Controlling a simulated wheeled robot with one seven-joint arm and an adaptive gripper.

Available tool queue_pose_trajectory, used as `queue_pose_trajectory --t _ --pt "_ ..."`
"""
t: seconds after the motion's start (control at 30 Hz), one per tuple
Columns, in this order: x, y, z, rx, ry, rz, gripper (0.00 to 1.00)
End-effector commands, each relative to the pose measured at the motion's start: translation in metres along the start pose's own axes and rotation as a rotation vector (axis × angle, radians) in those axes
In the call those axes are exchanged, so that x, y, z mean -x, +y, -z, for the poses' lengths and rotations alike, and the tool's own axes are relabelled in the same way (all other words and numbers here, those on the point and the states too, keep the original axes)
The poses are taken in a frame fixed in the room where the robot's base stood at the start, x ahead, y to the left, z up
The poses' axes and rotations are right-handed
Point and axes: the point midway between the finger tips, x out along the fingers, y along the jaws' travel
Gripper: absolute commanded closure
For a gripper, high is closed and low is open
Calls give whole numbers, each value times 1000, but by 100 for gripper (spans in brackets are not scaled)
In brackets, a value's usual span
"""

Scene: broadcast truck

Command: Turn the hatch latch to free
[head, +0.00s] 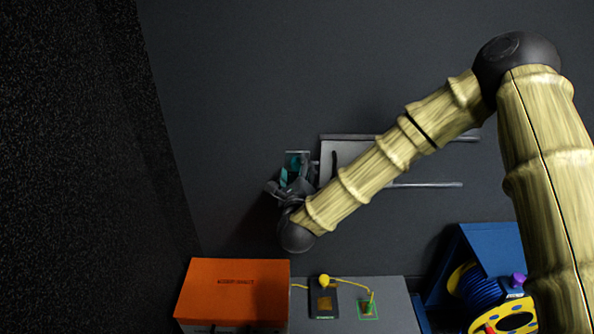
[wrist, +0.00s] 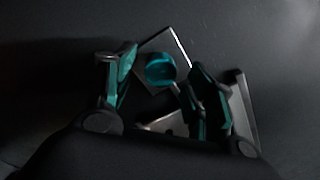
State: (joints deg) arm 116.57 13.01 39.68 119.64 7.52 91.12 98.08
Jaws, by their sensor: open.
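The latch shows in the wrist view as a round teal knob (wrist: 160,70) on a small grey metal plate (wrist: 178,48). In the head view its plate (head: 297,153) is on the dark wall, just left of the grey hatch panel (head: 350,152), partly hidden by my gripper. My gripper (head: 287,183) is at the plate's lower part. In the wrist view my gripper (wrist: 163,62) is open, with one teal-padded finger left of the knob and the other to its right. A gap shows on the left; whether the right finger touches the knob, I cannot tell.
Two horizontal rails (head: 430,185) run along the wall by the hatch panel. Below are an orange case (head: 235,288), a grey surface (head: 395,295) with a yellow-corded device, and a blue stand with a cable reel (head: 505,312). A dark textured wall is at left.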

Motion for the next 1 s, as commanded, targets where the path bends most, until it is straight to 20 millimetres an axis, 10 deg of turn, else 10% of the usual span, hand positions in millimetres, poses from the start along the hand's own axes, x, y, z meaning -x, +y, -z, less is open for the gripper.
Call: queue_pose_trajectory --t 0.47,0.73,1.0 --pt "-14 0 0 0 0 0 45" --pt "-14 0 0 0 0 0 89" --pt "-14 0 0 14 0 0 91"
